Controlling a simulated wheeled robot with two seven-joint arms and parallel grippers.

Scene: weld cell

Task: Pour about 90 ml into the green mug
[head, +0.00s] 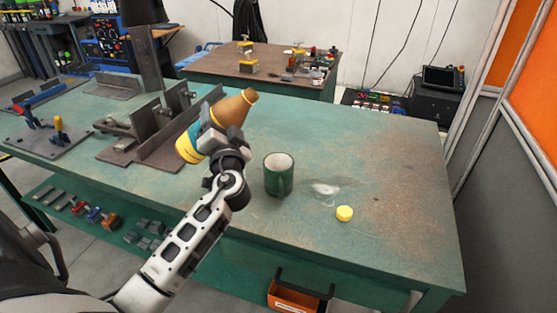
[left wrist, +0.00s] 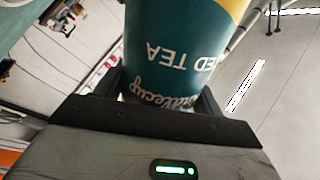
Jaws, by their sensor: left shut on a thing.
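The green mug (head: 278,182) stands upright on the green table, with its pale inside showing. My left gripper (head: 213,138) is shut on a bottle (head: 234,107) left of the mug and appears to hold it above the table. The bottle has a brown neck and a teal and yellow label reading "TEA", which also shows upside down in the left wrist view (left wrist: 178,45). The bottle is tilted, its neck up to the right and its base down to the left. Its mouth looks uncapped. How full it is cannot be told. My right gripper is not in view.
A yellow cap (head: 344,213) lies on the table right of the mug, near a pale worn patch. Steel fixtures (head: 150,130) and clamps (head: 45,130) occupy the table's left part. The right part of the table (head: 400,170) is clear.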

